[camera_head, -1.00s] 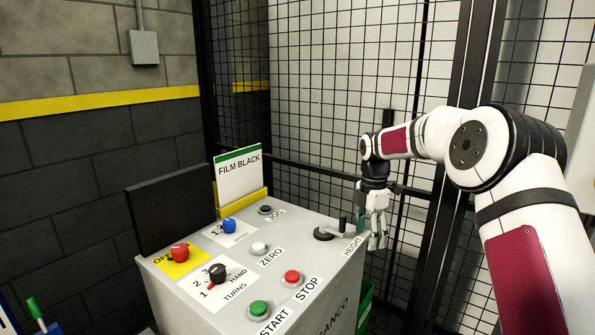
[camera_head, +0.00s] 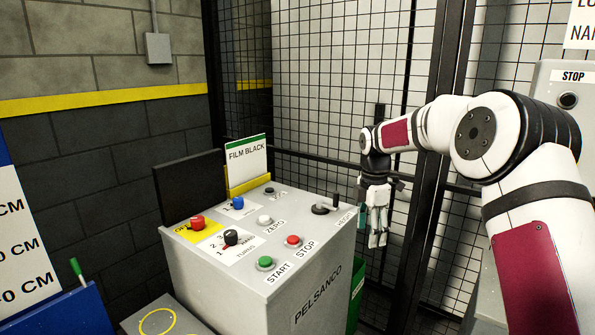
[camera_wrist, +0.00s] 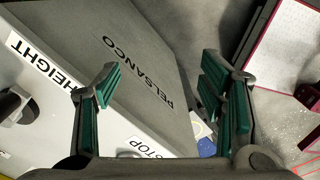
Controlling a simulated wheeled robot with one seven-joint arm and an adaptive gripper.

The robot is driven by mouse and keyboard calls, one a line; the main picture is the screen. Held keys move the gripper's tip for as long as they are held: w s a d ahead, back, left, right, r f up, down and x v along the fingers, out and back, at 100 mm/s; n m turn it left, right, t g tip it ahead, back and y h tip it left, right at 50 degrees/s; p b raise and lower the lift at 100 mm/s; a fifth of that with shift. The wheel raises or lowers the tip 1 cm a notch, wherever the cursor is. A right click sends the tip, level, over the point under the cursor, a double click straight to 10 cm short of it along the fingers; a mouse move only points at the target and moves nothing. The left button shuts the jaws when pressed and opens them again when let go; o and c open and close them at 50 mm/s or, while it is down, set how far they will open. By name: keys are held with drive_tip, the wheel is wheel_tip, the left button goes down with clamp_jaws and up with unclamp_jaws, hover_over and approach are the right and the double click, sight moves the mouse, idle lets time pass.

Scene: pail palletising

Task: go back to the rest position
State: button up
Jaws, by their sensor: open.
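My gripper (camera_head: 378,238) hangs pointing down at the right side of the grey Pelsanco control cabinet (camera_head: 318,300), close to its HEIGHT lever (camera_head: 325,208). In the wrist view my gripper (camera_wrist: 165,85) has its green-padded fingers wide apart with nothing between them. The cabinet's lettered side (camera_wrist: 150,60) lies below and beyond the fingers there. I cannot tell whether a finger touches the cabinet.
The cabinet top has a green START button (camera_head: 265,262), a red STOP button (camera_head: 293,240) and several knobs. A black mesh fence (camera_head: 300,80) stands behind. A green bin (camera_head: 356,290) is beside the cabinet. A blue holder (camera_head: 70,312) is at lower left.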

drive_tip(key=s+r+m+h+b, duration=0.15)
drive_tip(key=s+r+m, duration=0.35)
drive_tip(key=s, duration=0.6)
drive_tip(key=s+r+m+b, duration=0.3)
drive_tip(key=s+r+m, duration=0.2)
drive_tip(key=s, duration=0.6)
drive_tip(key=s+f+m+y+b, duration=0.15)
drive_tip(key=s+f+m, duration=0.4)
drive_tip(key=s, duration=0.85)
drive_tip(key=s+f+m+b, duration=0.3)
drive_tip(key=s+f+m, duration=0.25)
drive_tip(key=s, duration=0.75)
wheel_tip(320, 180, up, 23)
drive_tip(key=t+p, duration=0.4)
drive_tip(key=p, duration=1.6)
drive_tip(key=shift+d, duration=0.3)
drive_tip(key=shift+w+r, duration=0.1)
